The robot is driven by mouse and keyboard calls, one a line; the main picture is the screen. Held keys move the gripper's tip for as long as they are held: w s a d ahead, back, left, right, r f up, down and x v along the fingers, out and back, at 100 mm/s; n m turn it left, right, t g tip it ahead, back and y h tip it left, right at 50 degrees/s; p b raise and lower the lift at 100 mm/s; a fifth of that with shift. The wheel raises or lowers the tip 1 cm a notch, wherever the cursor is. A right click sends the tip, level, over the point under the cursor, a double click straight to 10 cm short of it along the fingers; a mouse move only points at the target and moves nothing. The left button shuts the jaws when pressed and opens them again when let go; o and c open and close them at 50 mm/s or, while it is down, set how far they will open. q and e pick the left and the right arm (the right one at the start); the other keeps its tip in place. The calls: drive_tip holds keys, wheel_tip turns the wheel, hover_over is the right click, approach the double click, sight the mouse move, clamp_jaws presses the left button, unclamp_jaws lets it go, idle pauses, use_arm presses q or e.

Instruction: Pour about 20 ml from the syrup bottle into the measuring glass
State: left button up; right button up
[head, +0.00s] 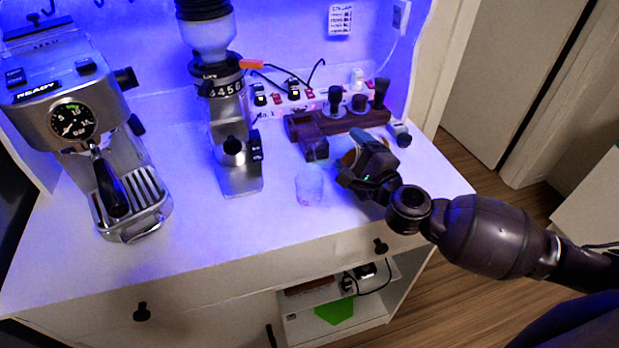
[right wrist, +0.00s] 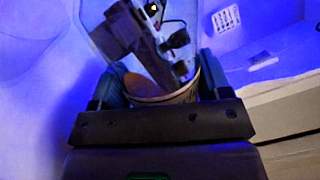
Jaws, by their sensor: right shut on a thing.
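The measuring glass (head: 310,186), small and clear, stands on the white counter in the middle of the head view. My right gripper (head: 356,175) is just to the right of it, shut on the syrup bottle. In the right wrist view the bottle (right wrist: 165,97) is between the two fingers, with a clear wall, a pale band and some amber colour. I cannot tell its tilt or whether syrup is flowing. The level in the glass is unreadable. My left gripper is out of view.
A grinder (head: 235,160) stands left of the glass and an espresso machine (head: 80,130) at far left.

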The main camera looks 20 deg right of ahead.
drive_tip(key=shift+r+n, duration=0.1)
drive_tip(key=shift+n, duration=0.2)
idle(0.4)
drive_tip(key=shift+r+p, duration=0.3)
drive_tip(key=shift+p, duration=0.05)
idle(0.4)
drive_tip(key=shift+r+n, duration=0.15)
drive_tip(key=shift+n, duration=0.25)
drive_tip(key=shift+r+p, duration=0.15)
drive_tip(key=shift+p, duration=0.5)
drive_tip(key=shift+r+n+p, duration=0.35)
drive_tip(key=shift+n+p, duration=0.15)
drive_tip(key=shift+p, duration=0.3)
idle(0.5)
drive_tip(key=shift+n+p, duration=0.5)
drive_tip(key=shift+p, duration=0.1)
idle(0.6)
